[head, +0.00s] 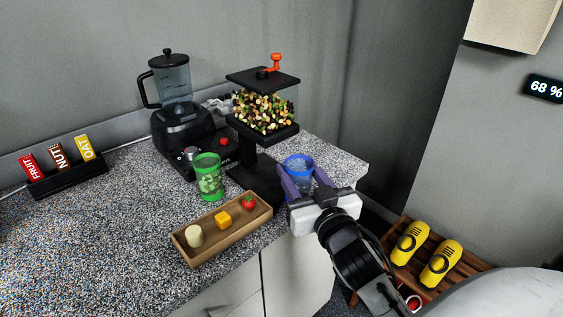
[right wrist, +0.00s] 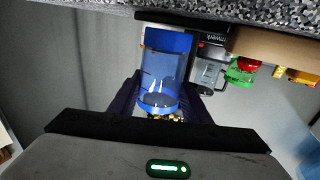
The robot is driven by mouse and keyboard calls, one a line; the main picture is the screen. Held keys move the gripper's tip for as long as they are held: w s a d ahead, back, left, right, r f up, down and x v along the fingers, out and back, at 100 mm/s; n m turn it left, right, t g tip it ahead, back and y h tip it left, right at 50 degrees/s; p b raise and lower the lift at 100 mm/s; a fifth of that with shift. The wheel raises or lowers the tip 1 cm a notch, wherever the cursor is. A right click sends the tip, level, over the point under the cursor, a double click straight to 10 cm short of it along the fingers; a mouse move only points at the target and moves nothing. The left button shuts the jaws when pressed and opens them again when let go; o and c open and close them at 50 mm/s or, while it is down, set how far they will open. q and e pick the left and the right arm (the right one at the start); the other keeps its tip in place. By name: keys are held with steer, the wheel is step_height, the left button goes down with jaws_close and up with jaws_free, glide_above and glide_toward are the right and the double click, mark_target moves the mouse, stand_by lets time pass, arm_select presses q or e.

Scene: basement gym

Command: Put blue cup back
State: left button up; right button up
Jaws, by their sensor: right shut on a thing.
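I cannot tell if the cup's base touches the counter. In the right wrist view the blue cup (right wrist: 166,72) sits between the dark fingers (right wrist: 165,98); nut-coloured bits show at its lower end, but I cannot tell if they are inside it. My left gripper is out of view.
Left of the cup stands the nut dispenser (head: 263,112) with a red crank. A green cup (head: 208,178), blender (head: 174,110) and wooden tray (head: 217,243) with small food pieces are close by. A bar rack (head: 68,181) is far left. The counter's front left is clear.

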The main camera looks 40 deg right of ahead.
steer(key=s, duration=0.7)
steer(key=s+a+f+n+y, duration=0.1)
steer(key=a+f+y, duration=0.1)
steer(key=a, duration=0.6)
steer(key=s+a+f+n+y, duration=0.2)
steer(key=a+y, duration=0.1)
steer(key=a, duration=0.5)
steer(key=shift+f+n+t+y+b, duration=0.2)
steer(key=shift+n+t+y+b, duration=0.1)
steer(key=shift+t+b, duration=0.1)
steer(key=shift+s+d, duration=0.1)
steer(key=shift+s, duration=0.05)
